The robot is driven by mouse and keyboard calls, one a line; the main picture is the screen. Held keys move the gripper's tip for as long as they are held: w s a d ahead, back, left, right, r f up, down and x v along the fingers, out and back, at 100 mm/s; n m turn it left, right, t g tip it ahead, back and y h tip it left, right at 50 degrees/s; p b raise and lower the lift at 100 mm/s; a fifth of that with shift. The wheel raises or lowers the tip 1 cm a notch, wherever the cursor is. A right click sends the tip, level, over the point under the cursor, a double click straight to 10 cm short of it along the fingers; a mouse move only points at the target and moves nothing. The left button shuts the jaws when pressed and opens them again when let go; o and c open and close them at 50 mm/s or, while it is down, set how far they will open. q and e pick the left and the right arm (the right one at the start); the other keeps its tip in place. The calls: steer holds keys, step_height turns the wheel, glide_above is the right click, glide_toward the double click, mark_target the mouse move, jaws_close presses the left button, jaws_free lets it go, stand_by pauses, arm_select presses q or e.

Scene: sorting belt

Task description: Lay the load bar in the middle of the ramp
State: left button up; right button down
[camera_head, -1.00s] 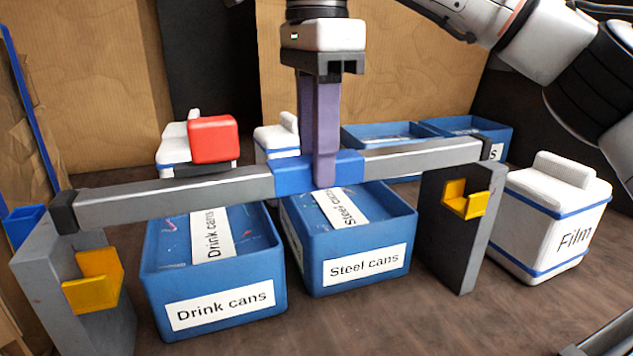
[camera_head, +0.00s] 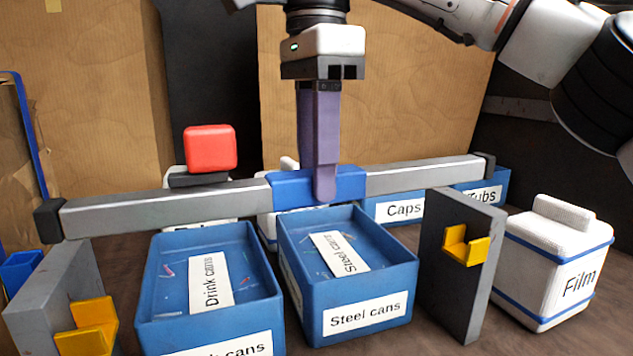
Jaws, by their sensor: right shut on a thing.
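The load bar (camera_head: 165,207) is a long grey bar with black end caps and a blue middle section (camera_head: 348,186). It hangs nearly level across the view, in the air above the bins. My right gripper (camera_head: 323,188) comes down from above, its purple fingers shut on the blue middle. Two grey posts with yellow brackets, a left one (camera_head: 52,290) and a right one (camera_head: 445,290), stand below the bar's ends, apart from it. I cannot make out a ramp in this view. My left gripper is not in view.
Blue bins marked Drink cans (camera_head: 160,300) and Steel cans (camera_head: 400,285) stand between the posts. A white Film container (camera_head: 550,260) is at the right. Caps (camera_head: 380,222) and Tubs bins (camera_head: 500,178) and a red block (camera_head: 210,148) are behind the bar.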

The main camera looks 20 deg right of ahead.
steer(key=shift+r, duration=2.2)
